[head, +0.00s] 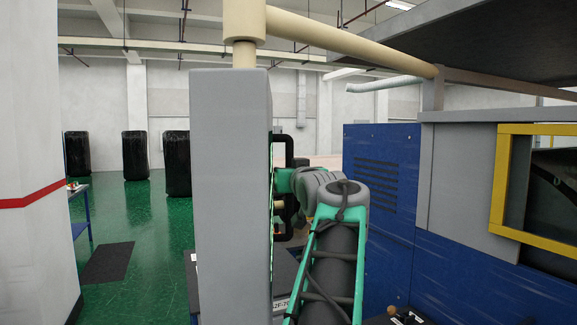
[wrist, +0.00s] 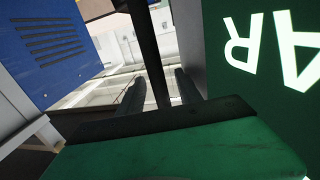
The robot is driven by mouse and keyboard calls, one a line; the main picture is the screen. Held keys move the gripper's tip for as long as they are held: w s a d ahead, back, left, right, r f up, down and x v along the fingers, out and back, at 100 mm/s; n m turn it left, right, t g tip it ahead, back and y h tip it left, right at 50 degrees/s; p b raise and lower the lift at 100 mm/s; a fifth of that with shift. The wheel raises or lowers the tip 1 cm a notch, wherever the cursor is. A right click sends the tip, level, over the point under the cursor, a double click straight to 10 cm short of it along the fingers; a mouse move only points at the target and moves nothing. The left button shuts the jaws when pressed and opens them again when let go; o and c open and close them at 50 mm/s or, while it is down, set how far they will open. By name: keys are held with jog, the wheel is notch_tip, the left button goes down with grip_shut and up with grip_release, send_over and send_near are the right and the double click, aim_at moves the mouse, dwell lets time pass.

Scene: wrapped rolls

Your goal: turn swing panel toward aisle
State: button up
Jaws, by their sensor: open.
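The swing panel (head: 230,190) hangs from a beige pipe and shows its wide grey side in the head view. Its green face with white letters fills the right of the wrist view (wrist: 235,75). A black handle (head: 290,150) stands out from the panel's right side. My gripper (head: 283,181) is at the handle, partly hidden by my own wrist and arm. In the wrist view, the dark handle bar (wrist: 148,40) runs between the two open fingers of my gripper (wrist: 160,88). I cannot tell whether either finger touches the bar.
A blue machine (head: 380,180) with a yellow-framed window (head: 498,180) stands close on the right. A white pillar (head: 35,160) is at the left. Black wrapped rolls (head: 176,163) stand behind. Green floor (head: 150,240) left of the panel is mostly clear, with a dark mat (head: 108,263).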

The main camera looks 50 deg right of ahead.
jog(key=shift+w+d, duration=0.2)
jog(key=shift+d, duration=0.05)
grip_shut()
dwell(0.3)
dwell(0.9)
